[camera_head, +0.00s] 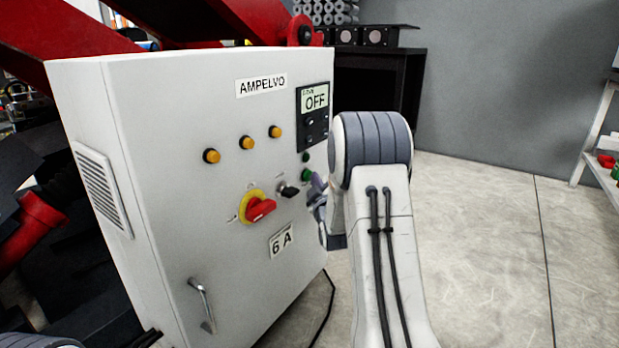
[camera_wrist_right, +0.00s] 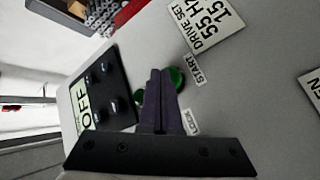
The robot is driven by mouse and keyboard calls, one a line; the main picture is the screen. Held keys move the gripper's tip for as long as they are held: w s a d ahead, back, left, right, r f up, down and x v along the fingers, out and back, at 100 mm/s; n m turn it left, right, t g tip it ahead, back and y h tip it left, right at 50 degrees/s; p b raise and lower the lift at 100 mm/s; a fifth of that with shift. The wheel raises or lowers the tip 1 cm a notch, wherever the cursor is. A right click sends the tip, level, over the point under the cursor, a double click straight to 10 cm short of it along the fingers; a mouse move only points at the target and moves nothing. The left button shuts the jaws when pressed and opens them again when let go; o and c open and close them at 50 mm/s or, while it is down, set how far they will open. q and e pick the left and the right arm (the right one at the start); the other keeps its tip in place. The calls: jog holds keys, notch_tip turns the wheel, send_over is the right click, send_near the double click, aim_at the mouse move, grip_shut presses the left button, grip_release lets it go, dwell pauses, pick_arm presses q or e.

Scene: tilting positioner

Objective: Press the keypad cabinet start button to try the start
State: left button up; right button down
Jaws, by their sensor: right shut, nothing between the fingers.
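The light-grey cabinet (camera_head: 160,150) stands at the left of the head view, its front facing right. Its keypad (camera_head: 314,115) is a dark panel reading OFF; it also shows in the right wrist view (camera_wrist_right: 103,92). The green start button (camera_head: 307,175) sits below the keypad, and beside a START label in the wrist view (camera_wrist_right: 178,76). My right gripper (camera_wrist_right: 159,72) is shut and empty, its tips in front of the start button and partly covering it. I cannot tell whether they touch. In the head view the right gripper (camera_head: 318,190) is partly hidden by my arm.
A red-yellow rotary switch (camera_head: 259,208), a black selector (camera_head: 288,190) and several amber lamps (camera_head: 246,143) are on the cabinet front. A smaller green piece (camera_wrist_right: 140,98) is left of the fingers. A shelf (camera_head: 600,150) stands far right; the floor between is clear.

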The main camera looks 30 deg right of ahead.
jog(key=shift+w+a, duration=0.1)
jog(key=shift+w, duration=0.1)
jog(key=shift+s, duration=0.15)
dwell(0.4)
jog(key=shift+s+d, duration=0.3)
jog(key=shift+s, duration=0.4)
jog(key=shift+s+d+b, duration=0.2)
jog(key=shift+s+d, duration=0.15)
jog(key=shift+s, duration=0.4)
jog(key=shift+s+d+b, duration=0.25)
jog(key=shift+s+d, duration=0.05)
jog(key=shift+s, duration=0.5)
jog(key=shift+s+d+b, duration=0.2)
jog(key=shift+s+d, duration=0.15)
jog(key=shift+s, duration=0.4)
jog(key=shift+a, duration=0.1)
